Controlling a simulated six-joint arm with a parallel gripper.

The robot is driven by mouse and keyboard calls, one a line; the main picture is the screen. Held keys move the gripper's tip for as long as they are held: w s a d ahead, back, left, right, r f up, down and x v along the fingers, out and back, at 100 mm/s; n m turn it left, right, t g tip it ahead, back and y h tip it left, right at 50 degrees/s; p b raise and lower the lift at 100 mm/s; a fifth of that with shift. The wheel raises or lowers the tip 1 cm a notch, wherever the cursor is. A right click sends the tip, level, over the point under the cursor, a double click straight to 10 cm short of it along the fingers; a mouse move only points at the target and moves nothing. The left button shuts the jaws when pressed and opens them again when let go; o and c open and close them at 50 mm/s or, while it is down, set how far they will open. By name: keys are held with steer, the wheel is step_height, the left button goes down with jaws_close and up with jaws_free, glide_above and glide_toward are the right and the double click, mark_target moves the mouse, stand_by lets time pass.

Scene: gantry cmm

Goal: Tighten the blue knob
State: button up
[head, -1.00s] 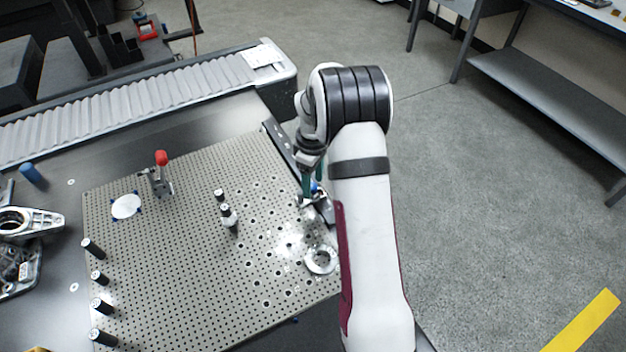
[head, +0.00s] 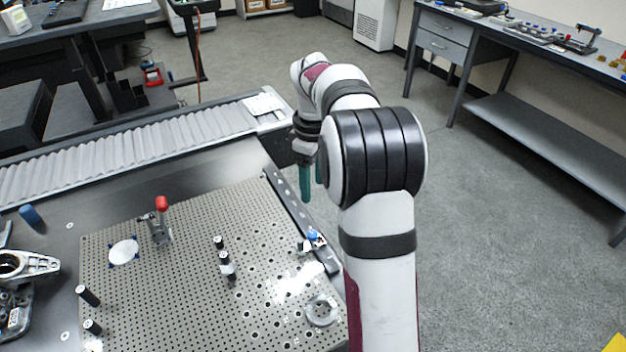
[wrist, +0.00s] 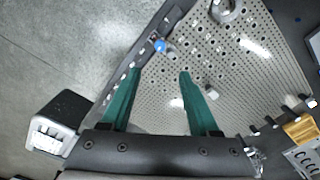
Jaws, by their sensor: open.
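The blue knob (head: 313,234) sits on a small metal fixture at the right edge of the perforated plate in the head view. In the wrist view the blue knob (wrist: 160,46) lies ahead of the fingertips, between their lines and apart from them. My gripper (head: 312,192) has green fingers and hangs above and beyond the knob, over the dark rail side of the plate. In the wrist view my gripper (wrist: 159,72) is open with nothing between its fingers. The far finger is partly hidden by my arm in the head view.
The perforated plate (head: 185,270) carries a red-topped clamp (head: 161,222), several black posts and a metal ring (head: 321,311). A dark rail (head: 290,205) runs along its right edge. A roller conveyor (head: 130,145) lies behind. Open floor is to the right.

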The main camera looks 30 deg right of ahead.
steer(key=shift+r, duration=0.15)
steer(key=n, duration=0.9)
glide_toward(313, 234)
step_height(313, 234, down, 8)
steer(key=shift+f, duration=0.1)
jaws_close()
